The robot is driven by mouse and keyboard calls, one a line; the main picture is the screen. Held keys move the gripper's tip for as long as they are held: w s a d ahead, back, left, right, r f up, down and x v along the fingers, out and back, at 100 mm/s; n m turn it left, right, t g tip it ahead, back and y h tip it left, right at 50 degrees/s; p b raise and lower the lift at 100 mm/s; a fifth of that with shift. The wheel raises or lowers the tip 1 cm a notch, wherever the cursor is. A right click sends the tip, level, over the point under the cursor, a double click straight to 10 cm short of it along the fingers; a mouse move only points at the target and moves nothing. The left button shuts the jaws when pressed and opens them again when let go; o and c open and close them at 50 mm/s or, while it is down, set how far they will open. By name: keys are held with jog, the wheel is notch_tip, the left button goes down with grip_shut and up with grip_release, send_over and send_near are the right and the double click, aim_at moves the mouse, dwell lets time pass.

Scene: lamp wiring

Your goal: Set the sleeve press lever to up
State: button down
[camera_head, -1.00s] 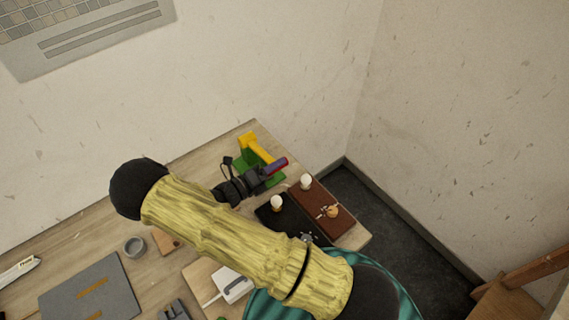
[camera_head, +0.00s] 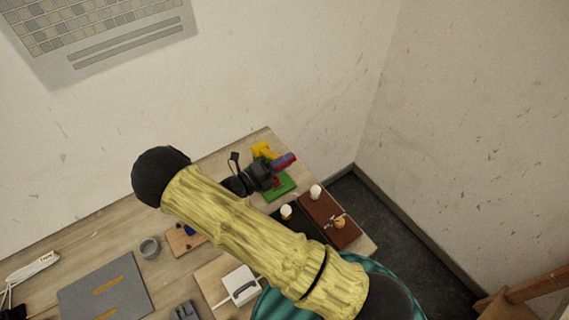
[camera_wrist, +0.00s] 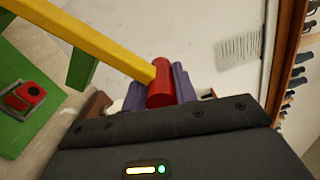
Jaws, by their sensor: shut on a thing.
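A green post stands below the lever, and part of the green base (camera_wrist: 38,130) shows at the left. My gripper (camera_head: 285,162) is shut on the red handle, with its purple fingers on both sides of it. In the head view my gripper and wrist hide part of the lever.
Two white bulbs (camera_head: 315,191) (camera_head: 286,212) stand on dark brown and black boards right of and below the press. Walls stand behind and to the right.

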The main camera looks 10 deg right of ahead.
jog(key=shift+w+a, duration=0.1)
jog(key=c, duration=1.1)
grip_release()
jog(key=shift+f, duration=0.1)
jog(key=shift+c, duration=0.2)
jog(key=shift+s+a+f+b, duration=0.1)
jog(key=shift+s+a+b, duration=0.2)
jog(key=shift+a, duration=0.25)
jog(key=b+v, duration=0.5)
jog(key=v, duration=1.1)
jog(key=shift+b, duration=0.3)
jog(key=shift+a, duration=0.1)
